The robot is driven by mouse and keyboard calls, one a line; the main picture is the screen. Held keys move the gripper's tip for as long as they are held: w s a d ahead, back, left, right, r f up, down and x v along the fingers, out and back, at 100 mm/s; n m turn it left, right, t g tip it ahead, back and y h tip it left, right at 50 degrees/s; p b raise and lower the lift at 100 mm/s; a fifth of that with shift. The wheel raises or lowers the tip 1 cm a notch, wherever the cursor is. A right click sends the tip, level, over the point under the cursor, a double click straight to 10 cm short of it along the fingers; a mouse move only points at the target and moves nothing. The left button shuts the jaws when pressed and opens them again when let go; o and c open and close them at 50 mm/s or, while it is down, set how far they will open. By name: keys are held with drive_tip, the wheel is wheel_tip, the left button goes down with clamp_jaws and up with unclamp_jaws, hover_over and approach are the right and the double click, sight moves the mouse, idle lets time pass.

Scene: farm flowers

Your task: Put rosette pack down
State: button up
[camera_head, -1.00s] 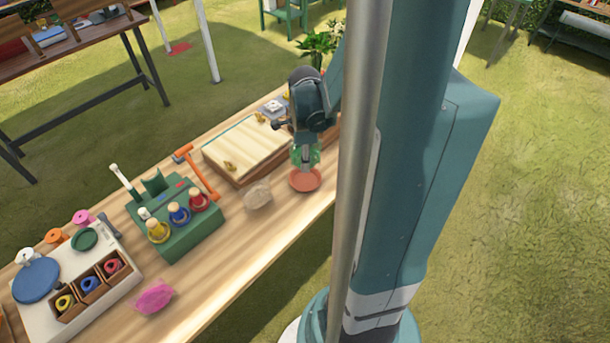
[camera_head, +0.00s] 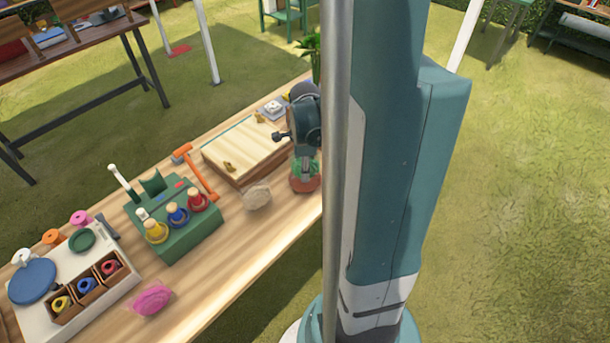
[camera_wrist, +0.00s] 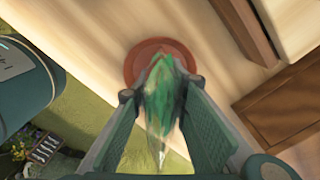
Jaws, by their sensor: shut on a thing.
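The rosette pack is a clear bag with green contents (camera_wrist: 162,100). My gripper (camera_wrist: 160,95) is shut on it, with a finger on each side in the wrist view. The pack (camera_head: 299,170) also shows in the head view below my gripper (camera_head: 303,158). A round terracotta saucer (camera_wrist: 132,68) lies on the wooden table behind the pack in the wrist view; it also shows in the head view (camera_head: 304,187). The pack overlaps the saucer in both views; I cannot tell whether they touch. The pack's lower end is hidden or blurred.
A wooden board box (camera_head: 240,152) lies left of my gripper, with a pale clear bag (camera_head: 257,197) nearby. A green stand with bottles (camera_head: 180,235), an orange tool (camera_head: 203,175) and a pink bag (camera_head: 152,299) lie farther left. The table's front edge is close to the saucer.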

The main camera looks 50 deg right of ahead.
drive_tip(key=shift+f, duration=0.7)
drive_tip(key=shift+f+b, duration=0.15)
drive_tip(key=shift+b, duration=0.15)
drive_tip(key=o, duration=0.8)
drive_tip(key=shift+r, duration=0.25)
drive_tip(key=shift+r+p, duration=1.55)
drive_tip(key=shift+r, duration=4.4)
drive_tip(key=shift+a, duration=0.1)
